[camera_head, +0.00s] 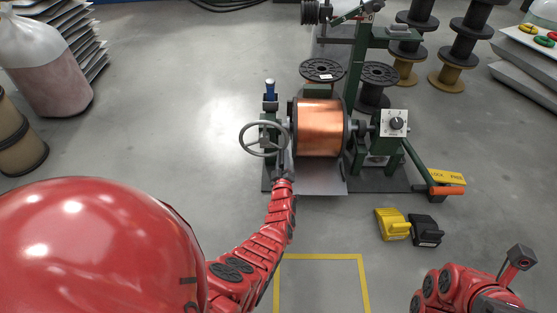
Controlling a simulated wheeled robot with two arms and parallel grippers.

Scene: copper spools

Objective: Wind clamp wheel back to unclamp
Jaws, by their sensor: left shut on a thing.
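The clamp wheel (259,152), a grey spoked handwheel, sits at the left side of the green winding stand. My left gripper (283,166) is at the right edge of the wheel's rim and shut on it; the fingertips are small and partly hidden. A copper spool (320,127) with dark flanges is held in the stand, right of the wheel. My right arm shows at the bottom right, and its gripper (520,257) is too small and angled to tell its jaw state.
A dial box (394,123) and an orange-ended lever (444,190) by a yellow lock/free plate (449,178) stand right of the spool. Yellow (392,224) and black (426,230) pedals lie in front. Empty spools (459,58) stand behind. Floor inside the yellow outline (321,257) is clear.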

